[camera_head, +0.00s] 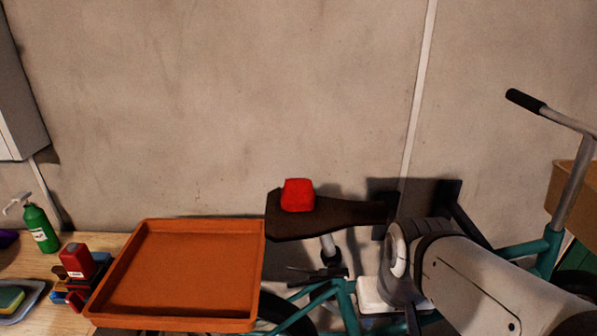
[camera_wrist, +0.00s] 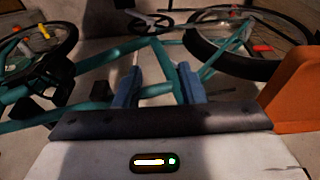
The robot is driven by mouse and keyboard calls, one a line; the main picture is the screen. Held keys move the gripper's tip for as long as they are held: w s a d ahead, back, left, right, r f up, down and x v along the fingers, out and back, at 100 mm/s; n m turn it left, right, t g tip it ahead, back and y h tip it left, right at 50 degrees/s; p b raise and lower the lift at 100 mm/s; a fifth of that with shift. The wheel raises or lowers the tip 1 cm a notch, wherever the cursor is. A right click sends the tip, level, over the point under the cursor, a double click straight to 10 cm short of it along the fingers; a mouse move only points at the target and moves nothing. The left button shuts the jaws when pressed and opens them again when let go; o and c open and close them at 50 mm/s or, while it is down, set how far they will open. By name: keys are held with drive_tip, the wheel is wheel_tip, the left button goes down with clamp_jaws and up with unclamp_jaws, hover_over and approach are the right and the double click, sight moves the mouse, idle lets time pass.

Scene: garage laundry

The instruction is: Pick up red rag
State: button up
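The red rag (camera_head: 298,195) is a small folded bundle. In the head view it lies on the left end of a dark, saddle-like piece (camera_head: 345,217) near the wall. I cannot make out the rag in the wrist view. My gripper (camera_wrist: 158,84) shows in the wrist view with two blue-grey fingers spread apart and nothing between them. It points toward teal bicycle tubes. In the head view my arm reaches in from the lower right, to the right of the rag, and my fingers are not clearly seen there.
An orange tray (camera_head: 260,245) stands left of the rag; an orange edge shows in the wrist view (camera_wrist: 300,92). A teal bicycle (camera_head: 345,305) fills the space below. A red bottle (camera_head: 77,262) and green dispenser (camera_head: 40,228) stand on the wooden top at left.

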sight(298, 180)
drive_tip(key=shift+a, duration=0.15)
